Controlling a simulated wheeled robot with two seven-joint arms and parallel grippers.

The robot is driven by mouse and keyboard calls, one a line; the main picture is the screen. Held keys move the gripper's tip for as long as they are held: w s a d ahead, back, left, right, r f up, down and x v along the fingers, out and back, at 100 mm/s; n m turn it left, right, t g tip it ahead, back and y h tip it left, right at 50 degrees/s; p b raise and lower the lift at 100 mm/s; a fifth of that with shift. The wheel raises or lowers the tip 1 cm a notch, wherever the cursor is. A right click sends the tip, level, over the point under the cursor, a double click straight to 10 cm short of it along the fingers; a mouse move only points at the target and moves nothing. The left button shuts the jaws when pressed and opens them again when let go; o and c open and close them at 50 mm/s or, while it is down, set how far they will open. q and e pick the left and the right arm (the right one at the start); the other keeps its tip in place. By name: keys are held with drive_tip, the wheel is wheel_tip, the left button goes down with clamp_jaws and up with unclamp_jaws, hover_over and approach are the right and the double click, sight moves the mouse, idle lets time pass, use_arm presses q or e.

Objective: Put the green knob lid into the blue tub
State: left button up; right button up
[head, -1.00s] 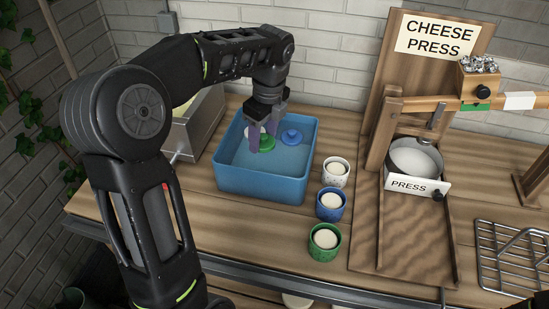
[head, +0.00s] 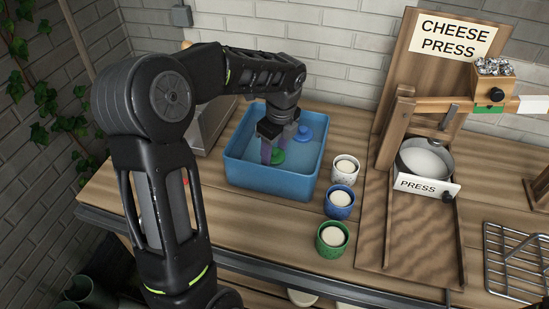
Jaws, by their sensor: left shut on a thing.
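The blue tub (head: 272,181) stands on the wooden bench, open at the top. My left gripper (head: 273,154) reaches down inside it, shut on the green knob lid (head: 279,157). The lid is low in the tub and partly hidden by the fingers; I cannot tell whether it touches the tub's floor. A blue knob lid (head: 303,133) lies in the tub, just behind and right of the gripper. My right gripper is out of view.
Right of the tub stand a white speckled cup (head: 345,169), a blue cup (head: 339,202) and a green cup (head: 332,239), each with pale contents. The wooden cheese press (head: 411,225) stands farther right, with a wire rack (head: 518,262) beyond. A grey container (head: 212,120) is behind left.

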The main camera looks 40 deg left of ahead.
sight(275, 156)
use_arm(q)
drive_tip(key=shift+f, duration=1.75)
drive_tip(key=shift+f, duration=0.55)
drive_tip(key=o, duration=1.1)
drive_tip(key=shift+c, duration=0.2)
drive_tip(key=shift+r, duration=0.4)
wheel_tip(275, 156, up, 12)
drive_tip(key=d, duration=0.1)
drive_tip(key=shift+d+r, duration=0.15)
drive_tip(key=shift+d, duration=0.1)
